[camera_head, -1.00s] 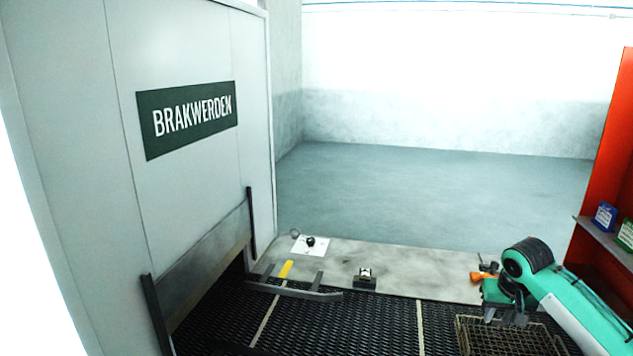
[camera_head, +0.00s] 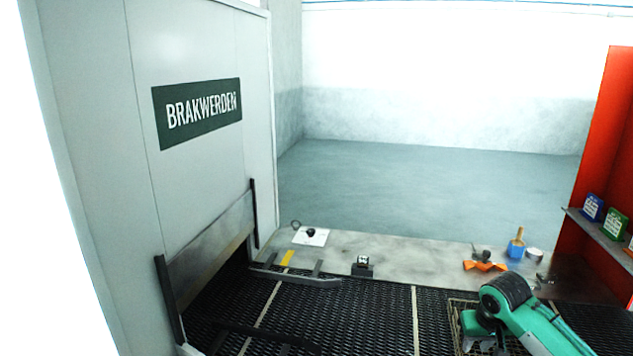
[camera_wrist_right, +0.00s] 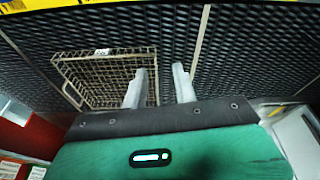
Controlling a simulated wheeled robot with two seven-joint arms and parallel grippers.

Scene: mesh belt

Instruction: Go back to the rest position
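My right gripper (camera_head: 486,344) is low at the right of the head view, over the wire basket (camera_head: 456,312), and my green arm hides much of that basket. In the right wrist view my right gripper (camera_wrist_right: 158,82) has its two fingers apart with nothing between them. The wire basket (camera_wrist_right: 88,75) lies on the mesh belt beyond the fingers, and one finger overlaps its edge in the picture. My left gripper is not in view.
The black mesh belt (camera_head: 360,310) runs into the grey BRAKWERDEN cabinet (camera_head: 200,200). On the ledge (camera_head: 420,258) are an orange item (camera_head: 484,266), a blue pot with a brush (camera_head: 516,248) and a small dark block (camera_head: 362,267). A red shelf (camera_head: 605,150) stands at right.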

